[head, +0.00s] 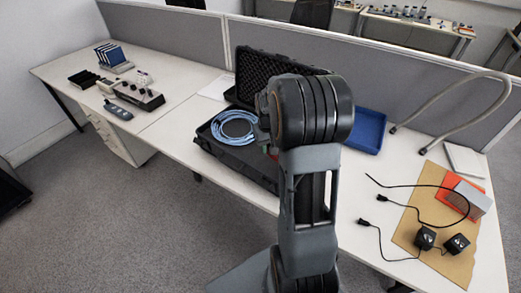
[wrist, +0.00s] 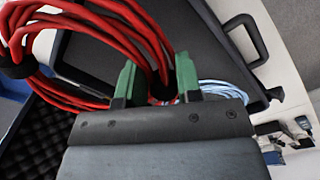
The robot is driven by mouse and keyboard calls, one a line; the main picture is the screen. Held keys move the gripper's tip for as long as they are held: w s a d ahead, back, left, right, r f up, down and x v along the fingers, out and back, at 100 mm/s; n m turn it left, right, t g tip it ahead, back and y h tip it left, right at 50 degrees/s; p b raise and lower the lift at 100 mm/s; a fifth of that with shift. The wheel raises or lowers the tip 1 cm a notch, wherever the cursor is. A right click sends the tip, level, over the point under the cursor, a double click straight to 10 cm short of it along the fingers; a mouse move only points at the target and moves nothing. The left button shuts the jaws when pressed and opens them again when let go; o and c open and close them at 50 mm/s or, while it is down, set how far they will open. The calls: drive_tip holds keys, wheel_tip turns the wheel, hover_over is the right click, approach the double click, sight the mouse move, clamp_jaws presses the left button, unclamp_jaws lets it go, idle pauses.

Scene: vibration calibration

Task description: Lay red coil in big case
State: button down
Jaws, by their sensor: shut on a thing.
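The red coil (wrist: 92,30) hangs in several loops at the upper left of the wrist view. My gripper (wrist: 157,84), with green fingertips, is shut on the coil at a dark band. In the head view my arm hides nearly all of the red coil. The big case (head: 250,174) is black and stands open on the desk, its foam-lined lid (head: 262,72) raised at the back. The case also shows below the gripper in the wrist view (wrist: 215,47). A light blue coil (head: 217,133) lies in the left part of the case. My gripper and the red coil are over the case.
A blue tray (head: 369,131) stands right of the case. A bent grey hose (head: 470,117) and brown board (head: 417,216) with black devices and cables lie further right. Devices (head: 139,94) sit on the left desk. A grey partition (head: 390,95) runs behind.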

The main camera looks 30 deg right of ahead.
hover_over(262, 158)
wheel_tip(262, 158, down, 6)
drive_tip(key=shift+f, duration=0.1)
drive_tip(key=shift+d+f+p, duration=0.1)
drive_tip(key=shift+f+p, duration=0.2)
drive_tip(key=shift+f, duration=1.25)
drive_tip(key=c, duration=0.8)
unclamp_jaws()
